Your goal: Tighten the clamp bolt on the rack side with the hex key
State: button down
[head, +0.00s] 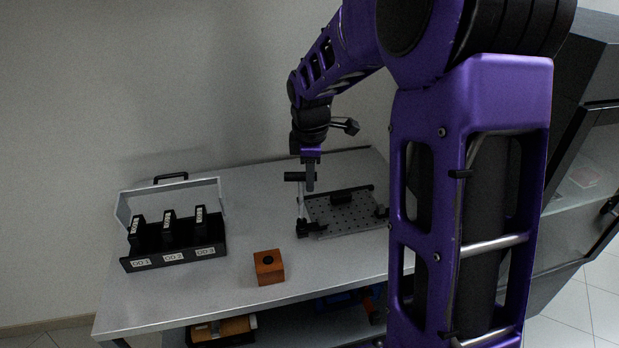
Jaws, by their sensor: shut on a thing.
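My gripper (309,182) points down over the left edge of a dark perforated plate (345,218) on the bench. It is shut on what looks like the hex key (293,176), a dark bar with a thin pale shaft running down. The shaft's lower end is near the black clamp (310,229) at the plate's left, rack-side edge. The clamp bolt is too small to make out, and I cannot tell whether the key's tip is seated in it.
A black rack (172,258) with a pale handle frame and several dark labelled pieces stands at left. A wooden block (268,267) with a dark hole stands in front. Other black fittings sit at the plate's back (347,196) and right (381,212). The bench (225,298) is clear between them.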

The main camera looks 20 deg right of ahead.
jog(key=shift+m, duration=0.3)
jog(key=m, duration=0.2)
jog(key=shift+s+a+f+m+h+b, duration=0.1)
jog(key=shift+s+a+m+h+b, duration=0.1)
jog(key=shift+s+m+h+b, duration=0.15)
jog(key=m, duration=0.4)
jog(key=shift+s+a+g+h, duration=0.2)
jog(key=shift+g+h, duration=0.15)
jog(key=shift+g, duration=0.05)
jog(key=shift+r+p, duration=0.3)
jog(key=shift+r, duration=0.2)
